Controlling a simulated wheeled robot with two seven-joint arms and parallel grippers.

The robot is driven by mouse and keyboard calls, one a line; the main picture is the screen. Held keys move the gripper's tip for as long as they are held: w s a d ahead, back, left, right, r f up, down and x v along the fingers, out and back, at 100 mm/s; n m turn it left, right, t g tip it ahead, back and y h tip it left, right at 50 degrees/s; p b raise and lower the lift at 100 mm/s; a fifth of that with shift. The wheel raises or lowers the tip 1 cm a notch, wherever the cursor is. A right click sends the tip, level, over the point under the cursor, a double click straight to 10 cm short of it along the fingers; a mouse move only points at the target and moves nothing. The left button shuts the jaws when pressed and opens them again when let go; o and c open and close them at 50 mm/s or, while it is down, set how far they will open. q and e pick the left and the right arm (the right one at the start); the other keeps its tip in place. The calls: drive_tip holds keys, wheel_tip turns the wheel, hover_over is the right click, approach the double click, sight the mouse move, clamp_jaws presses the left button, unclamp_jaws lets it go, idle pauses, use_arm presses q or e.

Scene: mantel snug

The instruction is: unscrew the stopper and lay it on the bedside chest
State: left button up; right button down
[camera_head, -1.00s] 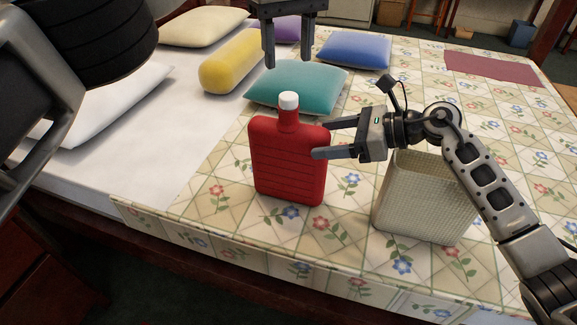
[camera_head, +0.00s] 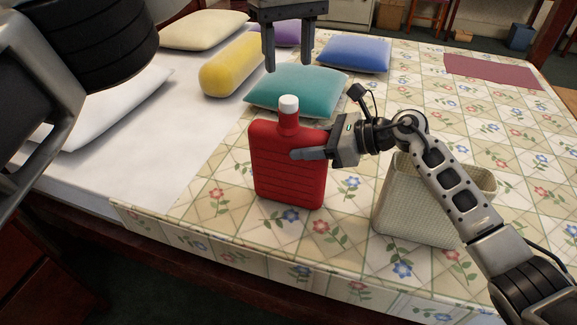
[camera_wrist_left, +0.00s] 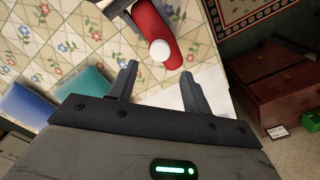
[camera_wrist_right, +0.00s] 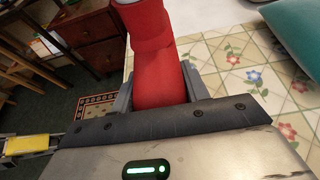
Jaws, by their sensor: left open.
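A red ribbed hot-water bottle (camera_head: 287,175) stands upright on the floral bedspread, its white stopper (camera_head: 289,102) in the neck. My left gripper (camera_head: 289,67) is open and empty, pointing down above and behind the stopper. In the left wrist view the stopper (camera_wrist_left: 160,50) lies just beyond the fingertips, apart from them. My right gripper (camera_head: 306,147) has its fingers on both faces of the bottle's upper body; the right wrist view shows the bottle (camera_wrist_right: 157,80) between them. Whether they press on it is unclear. The dark reddish wooden bedside chest (camera_wrist_left: 285,92) shows in the left wrist view.
A beige woven basket (camera_head: 412,218) stands on the bed beneath my right arm. Teal (camera_head: 295,88), yellow (camera_head: 232,62) and blue (camera_head: 354,53) cushions lie behind the bottle. A white pillow (camera_head: 115,105) is at left. The white sheet left of the bottle is clear.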

sight(289, 99)
use_arm(q)
drive_tip(key=m, duration=0.3)
drive_tip(key=shift+m, duration=0.3)
drive_tip(key=m, duration=0.5)
drive_tip(key=shift+f, duration=4)
drive_tip(key=c, duration=1)
